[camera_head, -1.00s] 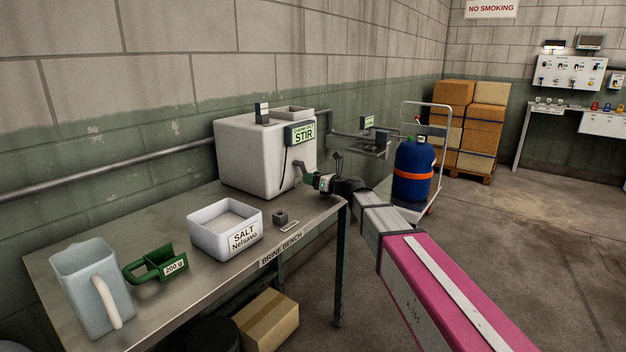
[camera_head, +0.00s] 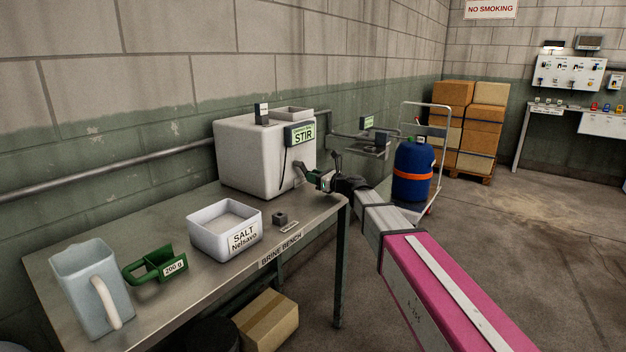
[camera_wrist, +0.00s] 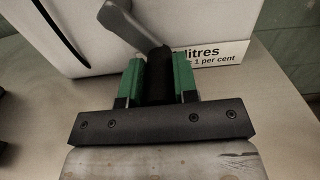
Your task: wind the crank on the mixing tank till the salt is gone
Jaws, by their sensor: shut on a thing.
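The mixing tank (camera_head: 245,160) is a white box at the far end of the bench, with a green display (camera_head: 301,134) reading STIR on its right side. The crank (camera_wrist: 128,22) is a grey arm on the tank's front face, with a dark handle (camera_wrist: 156,75). My gripper (camera_head: 306,173) is at the tank's front face; in the wrist view its green fingers (camera_wrist: 157,78) are shut around the dark handle. The crank arm slopes up and left from the handle there. The inside of the tank is hidden, so any salt in it cannot be seen.
On the bench (camera_head: 170,232) stand a white salt tub (camera_head: 205,236), a green scoop (camera_head: 145,273), a pale jug (camera_head: 88,290) and a small dark block (camera_head: 280,218). A blue drum (camera_head: 413,165) stands on a trolley beyond. Floor at right is clear.

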